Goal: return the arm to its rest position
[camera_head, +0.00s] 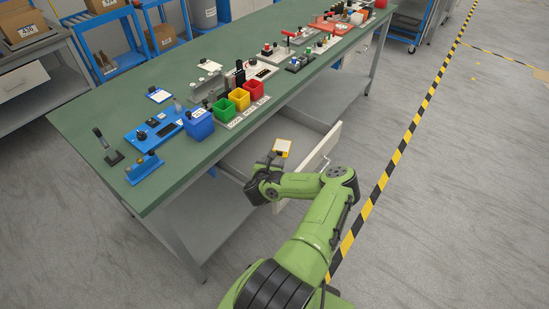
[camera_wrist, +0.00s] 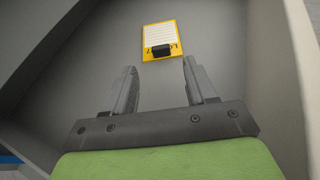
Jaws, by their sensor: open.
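My green arm reaches forward to an open drawer (camera_head: 318,153) under the green-topped workbench (camera_head: 100,105). My gripper (camera_head: 268,168) is at the drawer, pointing into it. In the wrist view my gripper (camera_wrist: 160,80) has its two dark fingers apart with nothing between them. A yellow-edged card with a black clip (camera_wrist: 160,38) lies on the grey drawer floor just beyond the fingertips. The same card (camera_head: 282,148) shows in the head view past my gripper. It is apart from the fingers in the wrist view.
The drawer walls (camera_wrist: 262,75) stand close on both sides of my gripper. Blue, green, yellow and red bins (camera_head: 254,88) stand near the bench edge above, with several devices around them. Grey floor (camera_head: 460,200) is clear to the right, crossed by black-yellow tape (camera_head: 390,165).

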